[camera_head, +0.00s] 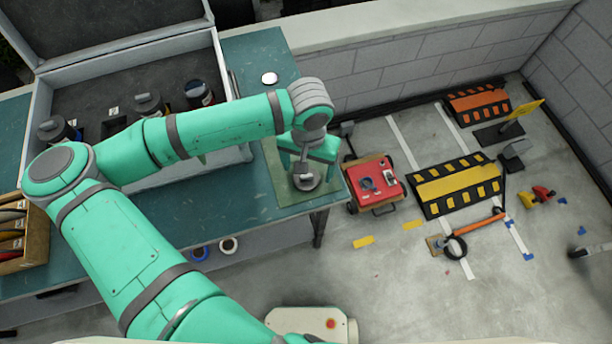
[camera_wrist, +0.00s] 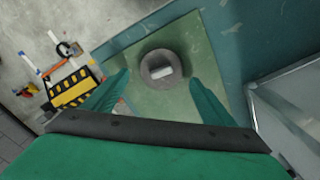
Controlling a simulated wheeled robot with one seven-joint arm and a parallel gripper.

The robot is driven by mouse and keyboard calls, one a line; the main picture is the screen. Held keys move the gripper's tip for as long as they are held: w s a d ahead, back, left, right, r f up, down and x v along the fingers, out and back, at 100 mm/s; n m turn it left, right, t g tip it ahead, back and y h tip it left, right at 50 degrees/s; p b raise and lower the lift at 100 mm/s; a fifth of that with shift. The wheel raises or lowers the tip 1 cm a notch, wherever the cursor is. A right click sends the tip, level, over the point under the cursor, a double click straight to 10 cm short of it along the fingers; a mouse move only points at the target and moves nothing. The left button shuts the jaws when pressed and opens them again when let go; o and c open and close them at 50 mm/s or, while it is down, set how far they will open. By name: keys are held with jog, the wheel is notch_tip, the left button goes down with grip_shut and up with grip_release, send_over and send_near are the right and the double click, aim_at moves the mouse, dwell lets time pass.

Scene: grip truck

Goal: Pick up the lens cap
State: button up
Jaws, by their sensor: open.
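A round dark grey disc with a pale raised bar on top, which I take as the lens cap (camera_head: 306,183), lies on a green mat (camera_head: 283,190) near the right end of the teal workbench. It also shows in the wrist view, the disc (camera_wrist: 150,78) lying flat on the mat (camera_wrist: 190,45). My gripper (camera_head: 306,165) points down over it. In the wrist view my gripper (camera_wrist: 160,78) is open, with one finger to each side of the disc in the picture and a gap on both sides. How far the fingertips are above the mat is hard to tell.
A small pale disc (camera_head: 269,78) lies farther back on the bench. A large open grey case (camera_head: 238,150) with lenses in foam stands left of the mat. The bench's right edge is close to the mat. A red wheeled box (camera_head: 368,170) stands on the floor beyond.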

jog(key=shift+f, duration=0.35)
jog(key=shift+c, duration=0.3)
jog(key=c, duration=1)
jog(key=shift+c, duration=0.2)
jog(key=shift+d+r, duration=0.1)
jog(key=shift+r, duration=0.05)
